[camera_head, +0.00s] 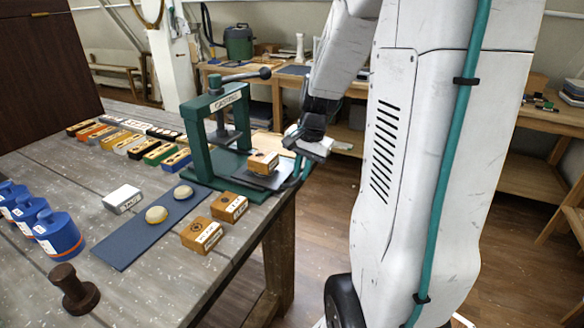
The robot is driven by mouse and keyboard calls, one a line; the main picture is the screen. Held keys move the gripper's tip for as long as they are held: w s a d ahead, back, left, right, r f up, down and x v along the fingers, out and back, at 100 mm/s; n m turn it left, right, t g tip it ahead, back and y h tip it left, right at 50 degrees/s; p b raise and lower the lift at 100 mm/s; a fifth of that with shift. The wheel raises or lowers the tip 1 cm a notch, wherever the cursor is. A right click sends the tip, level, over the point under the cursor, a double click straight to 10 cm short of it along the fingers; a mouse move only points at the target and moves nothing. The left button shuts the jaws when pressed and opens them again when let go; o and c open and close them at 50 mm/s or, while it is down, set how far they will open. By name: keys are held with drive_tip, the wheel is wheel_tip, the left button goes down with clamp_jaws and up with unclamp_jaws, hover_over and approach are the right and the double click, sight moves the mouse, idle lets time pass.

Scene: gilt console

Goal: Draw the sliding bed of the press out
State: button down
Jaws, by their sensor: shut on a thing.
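The green press (200,150) stands on the table's right side, with a dark lever bar and a dark pressing plate inside its frame. Its sliding bed (262,181) is a dark slab at the press's right side, reaching toward the table edge. A wooden block with a white label (263,161) sits on the bed. A green handle (297,170) is at the bed's right end. My gripper (298,150) is shut on the handle from above; its fingertips are partly hidden.
Two labelled wooden blocks (229,207) and a blue mat (150,231) with two round pale pieces lie in front of the press. A grey block (123,198), blue weights (58,235) and a dark knob (74,290) stand left. Coloured blocks line the back. The floor right of the table is open.

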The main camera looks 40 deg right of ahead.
drive_tip(key=shift+w, duration=0.15)
drive_tip(key=c, duration=1.5)
unclamp_jaws()
drive_tip(key=r, duration=0.2)
drive_tip(key=s+r, duration=0.1)
drive_tip(key=r, duration=0.4)
drive_tip(key=shift+s+d+r, duration=0.15)
drive_tip(key=shift+d+r, duration=0.05)
drive_tip(key=shift+r, duration=0.15)
